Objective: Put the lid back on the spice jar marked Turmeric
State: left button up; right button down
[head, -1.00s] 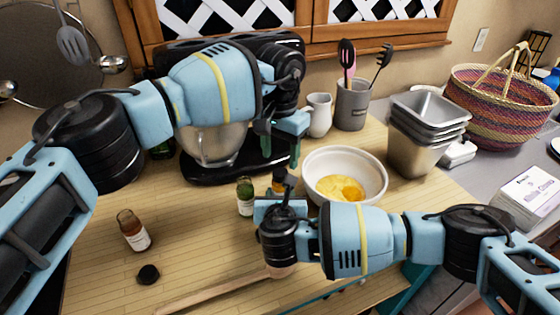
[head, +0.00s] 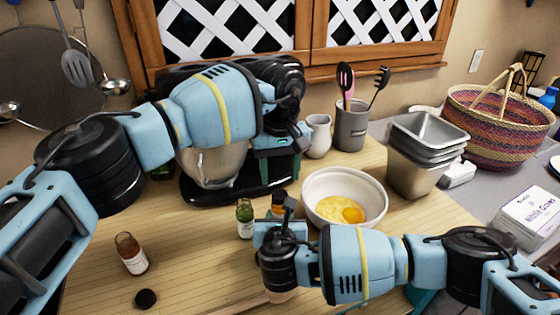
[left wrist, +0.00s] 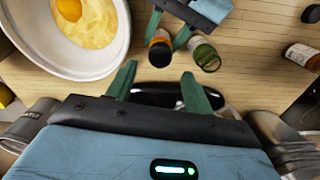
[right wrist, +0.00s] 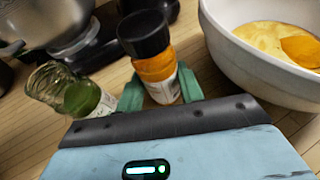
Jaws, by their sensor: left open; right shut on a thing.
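A small jar of orange spice (right wrist: 158,78) with a black lid (right wrist: 143,34) on top is held upright between the fingers of my right gripper (right wrist: 160,90). Its label is not legible; whether the lid is fully seated I cannot tell. In the head view the lidded jar (head: 279,198) stands just behind my right gripper (head: 279,222). My left gripper (head: 279,158) is open and empty, behind and above this jar. The left wrist view shows its spread fingers (left wrist: 158,74) with the orange jar (left wrist: 160,50) beyond them.
An open green spice jar (head: 245,218) stands close left of the held jar. A white bowl with egg (head: 318,213) is close right. A red-brown jar (head: 131,254) and a loose black lid (head: 146,299) are at left. The mixer (head: 190,192) stands behind.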

pick_arm(q)
jog(key=n, duration=0.3)
jog(key=shift+r, duration=0.15)
jog(key=n, duration=0.4)
jog(key=shift+r+n, duration=0.2)
jog(key=shift+n, duration=0.2)
jog(key=n, duration=0.6)
jog(key=shift+r, duration=0.25)
jog(key=n, duration=0.4)
jog(key=shift+r+n, duration=0.15)
jog(key=shift+n, duration=0.25)
jog(key=n, duration=0.3)
jog(key=shift+r, duration=0.15)
jog(key=n, duration=0.4)
jog(key=shift+r, duration=0.15)
jog(key=n, duration=0.3)
jog(key=shift+r, duration=0.15)
jog(key=shift+n, duration=0.3)
